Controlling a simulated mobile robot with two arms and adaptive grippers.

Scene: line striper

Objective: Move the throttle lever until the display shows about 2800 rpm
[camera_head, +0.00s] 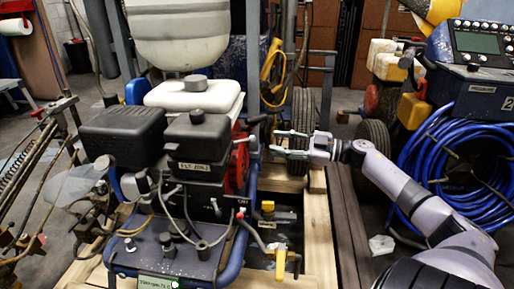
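The line striper's engine (199,140) stands left of centre, with black covers and a red part on its right side. A small display (158,282) with greenish lettering is cut off by the bottom edge; its reading is too small to make out. A thin red-tipped lever (240,214) stands at the right edge of the front panel; I cannot tell whether it is the throttle lever. My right gripper (279,142) is open and empty, its fingers pointing left, just right of the engine. I cannot tell whether it touches anything. My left gripper is not in view.
A coil of blue hose (418,150) lies under a control console (480,42) at the right. A yellow-handled valve (280,262) sits low in front. Wooden pallet beams (318,235) run beneath the machine. Springs and cables (25,160) crowd the left side.

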